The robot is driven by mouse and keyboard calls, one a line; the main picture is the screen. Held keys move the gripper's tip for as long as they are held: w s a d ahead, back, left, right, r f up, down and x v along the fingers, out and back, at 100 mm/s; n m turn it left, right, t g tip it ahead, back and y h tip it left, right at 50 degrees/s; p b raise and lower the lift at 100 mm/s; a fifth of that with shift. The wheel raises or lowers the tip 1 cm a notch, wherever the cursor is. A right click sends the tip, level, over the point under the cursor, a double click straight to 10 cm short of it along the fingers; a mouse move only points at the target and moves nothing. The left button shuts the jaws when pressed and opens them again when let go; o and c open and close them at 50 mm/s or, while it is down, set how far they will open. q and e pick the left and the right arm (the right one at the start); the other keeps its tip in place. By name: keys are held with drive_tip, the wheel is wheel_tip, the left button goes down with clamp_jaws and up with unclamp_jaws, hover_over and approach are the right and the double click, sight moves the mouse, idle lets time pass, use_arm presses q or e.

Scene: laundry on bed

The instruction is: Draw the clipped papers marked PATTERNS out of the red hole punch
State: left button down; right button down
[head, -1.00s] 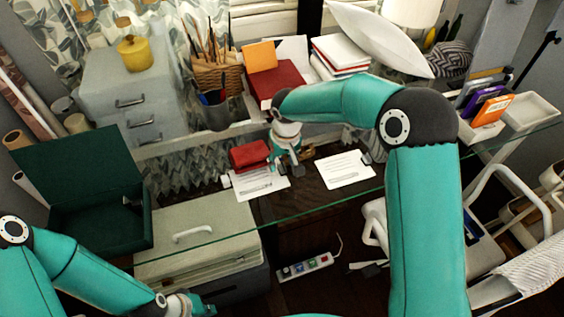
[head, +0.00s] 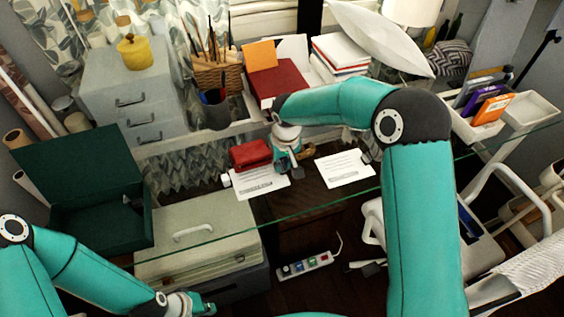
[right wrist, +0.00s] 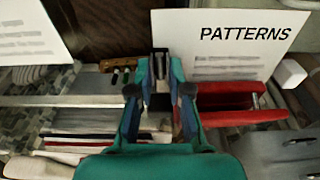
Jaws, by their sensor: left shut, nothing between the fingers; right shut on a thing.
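The papers marked PATTERNS (right wrist: 228,45) are a white sheet or stack, seen upside down from the head; they also show in the head view (head: 258,186). Their edge meets the red hole punch (right wrist: 238,112), and how deep it sits in the slot is hidden. The punch also shows in the head view (head: 250,153). My right gripper (right wrist: 160,92) is shut on the dark clip (right wrist: 160,62) at the papers' side edge, beside the punch. In the head view my right gripper (head: 286,163) partly hides this edge. My left gripper (head: 203,305) is shut and empty, low at the left.
A second clipped sheet (head: 345,168) lies to the right on the glass shelf. A small white block (head: 226,180) is left of the papers. A green open box (head: 95,222), a pen cup (head: 215,112) and a red box (head: 277,80) stand around.

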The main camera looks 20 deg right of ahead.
sight(288, 183)
drive_tip(key=shift+s, duration=0.1)
drive_tip(key=shift+s+d+b, duration=0.2)
drive_tip(key=shift+s+b, duration=1.4)
drive_tip(key=shift+s, duration=0.7)
drive_tip(key=shift+s+d+b, duration=0.1)
drive_tip(key=shift+s+b, duration=0.65)
drive_tip(key=shift+s, duration=0.6)
drive_tip(key=shift+r, duration=0.15)
wheel_tip(288, 183, up, 8)
drive_tip(key=p, duration=0.5)
